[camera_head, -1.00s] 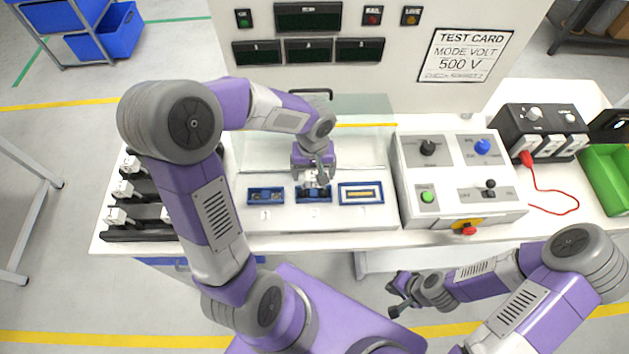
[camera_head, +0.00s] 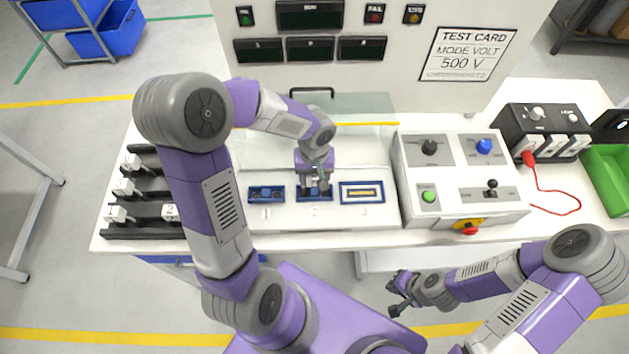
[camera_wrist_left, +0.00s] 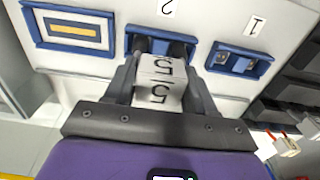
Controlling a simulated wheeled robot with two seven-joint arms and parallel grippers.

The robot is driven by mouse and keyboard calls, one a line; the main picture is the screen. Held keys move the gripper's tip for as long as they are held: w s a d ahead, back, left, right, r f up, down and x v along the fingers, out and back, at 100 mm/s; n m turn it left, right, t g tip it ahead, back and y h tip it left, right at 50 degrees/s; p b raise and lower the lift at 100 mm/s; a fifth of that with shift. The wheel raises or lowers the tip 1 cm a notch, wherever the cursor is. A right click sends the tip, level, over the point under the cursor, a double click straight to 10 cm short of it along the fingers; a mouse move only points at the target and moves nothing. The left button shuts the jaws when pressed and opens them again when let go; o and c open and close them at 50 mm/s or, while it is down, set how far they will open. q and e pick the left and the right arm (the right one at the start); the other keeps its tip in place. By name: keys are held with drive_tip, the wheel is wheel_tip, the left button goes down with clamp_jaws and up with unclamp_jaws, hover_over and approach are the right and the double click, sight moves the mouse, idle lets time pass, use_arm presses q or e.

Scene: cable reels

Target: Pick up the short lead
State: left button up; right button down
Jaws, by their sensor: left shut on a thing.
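A thin red lead (camera_head: 554,192) lies curled on the right of the white bench, running from a red plug (camera_head: 528,159) at the black box. My left gripper (camera_head: 315,187) is far to its left, at the middle blue-framed socket marked 2 (camera_head: 314,198).
Socket 1 (camera_head: 266,194) and socket 3 (camera_head: 362,192) flank the middle one. A dark rack (camera_head: 145,233) with white blocks stands left. A control box (camera_head: 459,212) with knobs and a black box (camera_head: 543,120) stand right, beside a green bin (camera_head: 606,178).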

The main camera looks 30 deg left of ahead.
use_arm(q)
drive_tip(key=shift+r, duration=0.15)
drive_tip(key=shift+c, duration=0.7)
wheel_tip(320, 180, up, 10)
drive_tip(key=shift+r+p, duration=0.25)
drive_tip(key=shift+p, duration=0.7)
drive_tip(key=shift+r+p, duration=0.65)
drive_tip(key=shift+r, duration=0.25)
drive_tip(key=shift+f, duration=0.1)
